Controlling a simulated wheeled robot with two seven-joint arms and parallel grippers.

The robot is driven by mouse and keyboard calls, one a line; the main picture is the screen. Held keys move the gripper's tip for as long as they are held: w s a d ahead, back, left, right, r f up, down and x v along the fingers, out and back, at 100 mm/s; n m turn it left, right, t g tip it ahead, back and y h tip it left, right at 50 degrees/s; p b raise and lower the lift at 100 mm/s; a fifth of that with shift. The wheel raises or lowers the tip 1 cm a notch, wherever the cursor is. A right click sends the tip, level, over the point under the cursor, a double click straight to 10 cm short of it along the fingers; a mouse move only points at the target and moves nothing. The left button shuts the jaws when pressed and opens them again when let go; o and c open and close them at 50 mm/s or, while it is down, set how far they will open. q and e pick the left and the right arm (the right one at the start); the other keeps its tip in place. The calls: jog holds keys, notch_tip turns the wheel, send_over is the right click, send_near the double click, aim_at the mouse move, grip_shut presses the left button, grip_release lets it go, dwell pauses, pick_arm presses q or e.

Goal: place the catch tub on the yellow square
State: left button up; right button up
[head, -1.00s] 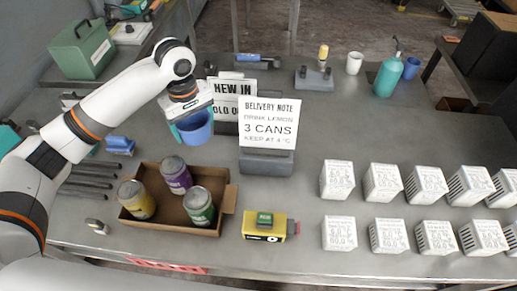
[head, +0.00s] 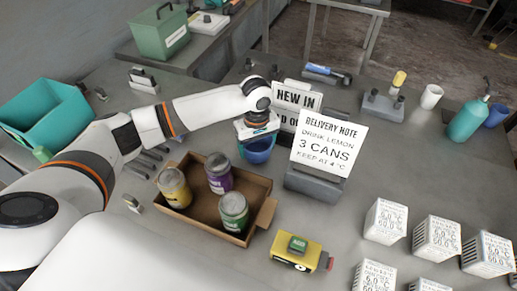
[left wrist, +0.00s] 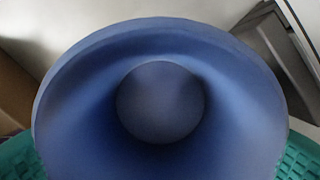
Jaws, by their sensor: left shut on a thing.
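A blue tub (head: 258,153), which I take to be the catch tub, is in my left gripper (head: 257,140), behind the cardboard box and left of the delivery note stand. In the left wrist view I look down into the round, empty-looking tub (left wrist: 160,100); teal finger pads flank it, and the left gripper (left wrist: 160,160) is shut on it. The tub looks upright. Whether it touches the table I cannot tell. I see no yellow square in these views. My right gripper is not in view.
A cardboard box (head: 262,214) with three cans stands in front of the tub. The delivery note (head: 328,142) and a "NEW IN" sign (head: 297,97) stand close by. A yellow device (head: 296,254) and several white crates (head: 436,238) are at right. A teal bin (head: 45,115) is at far left.

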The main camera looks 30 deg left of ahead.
pick_arm(q)
jog(key=shift+f, duration=1.05)
jog(key=shift+f, duration=0.1)
jog(key=o, duration=1)
jog(key=shift+o, duration=0.2)
